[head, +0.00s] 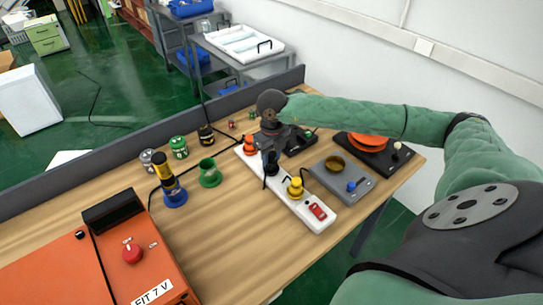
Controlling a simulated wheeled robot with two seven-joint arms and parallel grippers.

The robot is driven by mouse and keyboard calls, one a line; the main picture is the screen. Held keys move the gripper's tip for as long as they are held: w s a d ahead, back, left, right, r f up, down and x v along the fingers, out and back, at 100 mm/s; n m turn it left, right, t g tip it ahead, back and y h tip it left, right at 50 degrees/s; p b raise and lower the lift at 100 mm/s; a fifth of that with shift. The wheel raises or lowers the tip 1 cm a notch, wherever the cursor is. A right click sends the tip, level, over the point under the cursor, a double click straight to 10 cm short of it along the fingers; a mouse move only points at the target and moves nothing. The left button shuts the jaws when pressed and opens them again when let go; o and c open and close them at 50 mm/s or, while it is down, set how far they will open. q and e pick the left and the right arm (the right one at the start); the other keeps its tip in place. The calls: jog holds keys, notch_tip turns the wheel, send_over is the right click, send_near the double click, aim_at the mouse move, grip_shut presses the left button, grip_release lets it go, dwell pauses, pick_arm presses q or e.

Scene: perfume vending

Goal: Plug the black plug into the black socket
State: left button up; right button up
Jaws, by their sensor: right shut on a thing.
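A white power strip (318,226) lies diagonally on the wooden table, with an orange plug piece (250,146) at its far end, a yellow one (296,187) nearer me, and a red switch at the near end. My right gripper (270,153) points down over the strip between the orange and yellow pieces. It is shut on the black plug (271,168), which is small and dark below the fingers. The black socket is not distinguishable under the gripper and plug. I cannot tell whether the plug touches the strip or is inserted. My left gripper is not in view.
An orange case (60,270) fills the near left. A black-and-yellow tool (168,180) stands in a blue holder (174,199) beside a green cup (209,174).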

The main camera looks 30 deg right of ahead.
jog(key=shift+b, duration=0.85)
dwell(1.4)
jog(key=shift+f+b, duration=0.5)
jog(key=shift+b, duration=0.35)
dwell(1.1)
jog(key=shift+f+b, duration=0.15)
jog(key=shift+b, duration=0.6)
dwell(0.8)
dwell(0.3)
jog(key=o, duration=1.6)
jog(key=shift+r+p, duration=0.85)
jog(key=shift+r, duration=2.65)
